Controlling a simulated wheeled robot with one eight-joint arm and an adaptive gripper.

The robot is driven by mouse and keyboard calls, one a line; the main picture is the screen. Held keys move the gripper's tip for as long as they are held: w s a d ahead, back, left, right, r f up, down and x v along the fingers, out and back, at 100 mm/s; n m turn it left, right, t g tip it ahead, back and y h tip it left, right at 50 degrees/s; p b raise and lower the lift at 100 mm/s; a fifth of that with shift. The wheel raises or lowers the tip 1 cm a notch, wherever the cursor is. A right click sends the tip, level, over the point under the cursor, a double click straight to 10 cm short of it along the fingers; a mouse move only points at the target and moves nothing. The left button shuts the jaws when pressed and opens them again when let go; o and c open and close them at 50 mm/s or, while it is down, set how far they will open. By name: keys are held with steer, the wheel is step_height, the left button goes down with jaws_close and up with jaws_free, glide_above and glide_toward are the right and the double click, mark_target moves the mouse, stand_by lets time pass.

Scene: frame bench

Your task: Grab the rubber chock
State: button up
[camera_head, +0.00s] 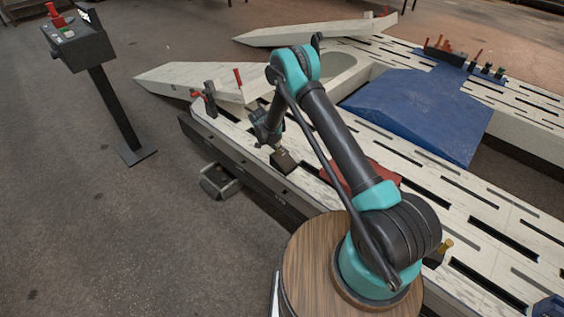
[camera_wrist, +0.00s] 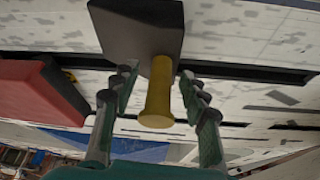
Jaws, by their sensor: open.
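A dark block with a yellow handle, which looks like the rubber chock (camera_wrist: 135,28), is at the top middle of the wrist view. Its yellow handle (camera_wrist: 158,100) points toward the camera. In the head view the chock (camera_head: 285,162) sits on the near edge of the pale slotted bench. My gripper (camera_wrist: 158,78) is open, with one finger on each side of the handle and a visible gap at both sides. In the head view my gripper (camera_head: 270,138) is just above the chock, and part of the handle is hidden.
A red block (camera_wrist: 38,92) lies left of the chock in the wrist view. In the head view red clamps (camera_head: 207,97) stand on the bench, a blue ramp (camera_head: 420,112) lies behind, and a control stand (camera_head: 80,45) is at left. The floor at left is mostly clear.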

jaws_close()
steer(key=shift+r, duration=0.1)
stand_by(0.5)
